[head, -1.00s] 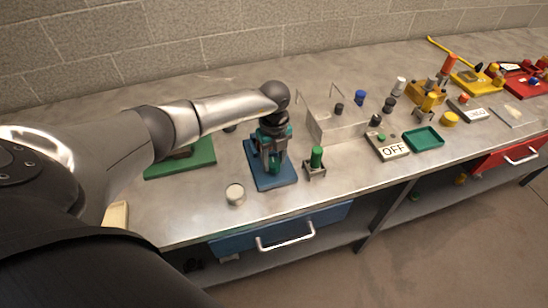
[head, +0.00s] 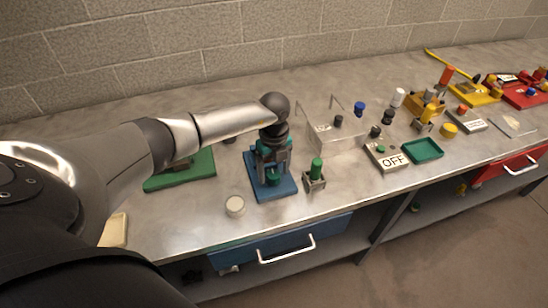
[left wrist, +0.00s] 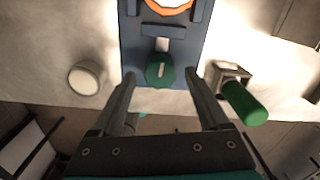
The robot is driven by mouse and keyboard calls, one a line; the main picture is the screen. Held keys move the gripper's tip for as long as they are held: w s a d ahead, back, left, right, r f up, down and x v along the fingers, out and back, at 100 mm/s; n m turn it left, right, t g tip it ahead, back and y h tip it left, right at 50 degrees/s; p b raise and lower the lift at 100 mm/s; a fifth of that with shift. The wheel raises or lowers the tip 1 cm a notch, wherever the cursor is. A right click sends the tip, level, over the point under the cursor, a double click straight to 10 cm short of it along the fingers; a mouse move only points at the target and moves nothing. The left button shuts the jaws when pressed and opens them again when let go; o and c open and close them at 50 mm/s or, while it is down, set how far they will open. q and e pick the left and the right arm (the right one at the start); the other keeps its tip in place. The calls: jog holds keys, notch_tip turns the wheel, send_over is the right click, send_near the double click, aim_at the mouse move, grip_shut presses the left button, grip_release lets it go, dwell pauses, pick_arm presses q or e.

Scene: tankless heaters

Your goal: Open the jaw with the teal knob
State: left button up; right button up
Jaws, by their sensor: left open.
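The blue device (head: 285,187) sits on the bench in the head view, partly hidden by my left gripper. Its base also shows in the left wrist view (left wrist: 133,42). The teal knob (left wrist: 160,70) faces my left gripper, with a pale slot mark across it. It shows low between the fingers in the head view (head: 273,176). My left gripper (head: 271,170) is open over the front of the device. In the left wrist view its fingertips (left wrist: 160,77) stand on either side of the knob with a gap on each side. My right gripper is not in view.
A green-topped post (head: 316,168) stands close right of the device. A round white-topped piece (head: 235,205) is at its front left. A green base (head: 195,170) lies left, under my arm. A clear box (head: 340,136) and an OFF block (head: 388,157) stand farther right.

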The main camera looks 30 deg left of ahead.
aim_at(274, 175)
pick_arm(q)
notch_tip(274, 175, up, 15)
dwell(0.3)
dwell(0.5)
